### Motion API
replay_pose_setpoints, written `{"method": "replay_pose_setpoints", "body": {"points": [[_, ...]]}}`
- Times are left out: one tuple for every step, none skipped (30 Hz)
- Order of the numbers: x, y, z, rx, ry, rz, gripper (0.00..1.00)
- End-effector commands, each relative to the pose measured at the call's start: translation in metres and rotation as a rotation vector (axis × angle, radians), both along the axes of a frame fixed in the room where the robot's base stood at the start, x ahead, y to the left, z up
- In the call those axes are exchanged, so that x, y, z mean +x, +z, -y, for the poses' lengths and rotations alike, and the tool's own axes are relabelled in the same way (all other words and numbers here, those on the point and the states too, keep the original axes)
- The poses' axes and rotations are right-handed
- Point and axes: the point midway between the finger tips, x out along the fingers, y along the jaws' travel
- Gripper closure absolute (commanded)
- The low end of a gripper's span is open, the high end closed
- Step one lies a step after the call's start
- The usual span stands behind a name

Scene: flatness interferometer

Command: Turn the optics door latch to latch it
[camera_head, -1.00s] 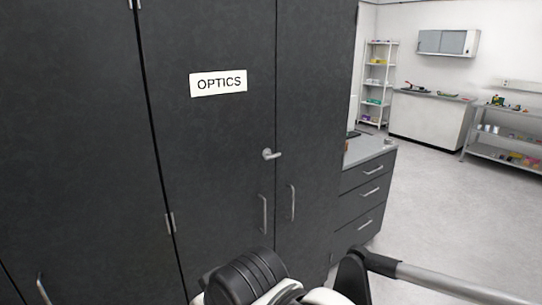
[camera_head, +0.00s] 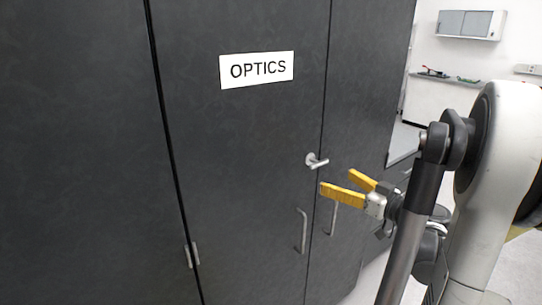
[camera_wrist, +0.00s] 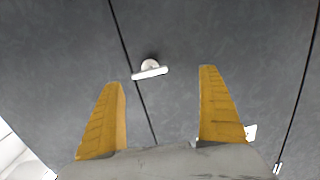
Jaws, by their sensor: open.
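The optics door latch (camera_head: 316,161) is a small silver lever on a round base, beside the seam between two dark cabinet doors. Its lever points right, roughly level, in the head view. The door (camera_head: 245,140) with the OPTICS sign (camera_head: 257,69) looks closed. My gripper (camera_head: 343,182) has yellow fingers spread open and empty, just below and right of the latch in the head view. In the wrist view the latch (camera_wrist: 150,68) lies ahead of the fingertips, between them sideways, and my gripper (camera_wrist: 160,85) does not touch it.
Two vertical bar handles, one on the left door (camera_head: 303,231) and one on the right door (camera_head: 333,217), sit below the latch near my fingers. Door hinges (camera_head: 192,255) are at lower left. A grey drawer unit with a counter (camera_head: 404,142) stands beyond the cabinet at right.

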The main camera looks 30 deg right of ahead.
Motion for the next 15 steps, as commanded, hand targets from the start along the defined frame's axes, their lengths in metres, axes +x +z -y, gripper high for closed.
{"method": "replay_pose_setpoints", "body": {"points": [[-0.007,0.001,0.012,-0.015,-0.018,0.029,0.11],[-0.009,0.002,0.016,-0.023,-0.023,0.043,0.11],[-0.009,0.003,0.020,-0.030,-0.028,0.054,0.11],[-0.009,0.003,0.021,-0.033,-0.030,0.060,0.11],[-0.007,0.003,0.021,-0.035,-0.030,0.062,0.11],[-0.003,0.003,0.021,-0.036,-0.030,0.064,0.11],[0.001,0.003,0.020,-0.036,-0.030,0.063,0.11],[0.006,0.003,0.019,-0.036,-0.028,0.063,0.11],[0.013,0.002,0.018,-0.036,-0.027,0.062,0.11],[0.019,0.002,0.018,-0.035,-0.027,0.062,0.11],[0.025,0.002,0.017,-0.035,-0.026,0.062,0.11],[0.034,0.002,0.016,-0.035,-0.027,0.062,0.11],[0.040,0.002,0.015,-0.035,-0.026,0.061,0.11],[0.046,0.002,0.015,-0.035,-0.027,0.061,0.11],[0.054,0.002,0.015,-0.034,-0.026,0.061,0.11]]}}
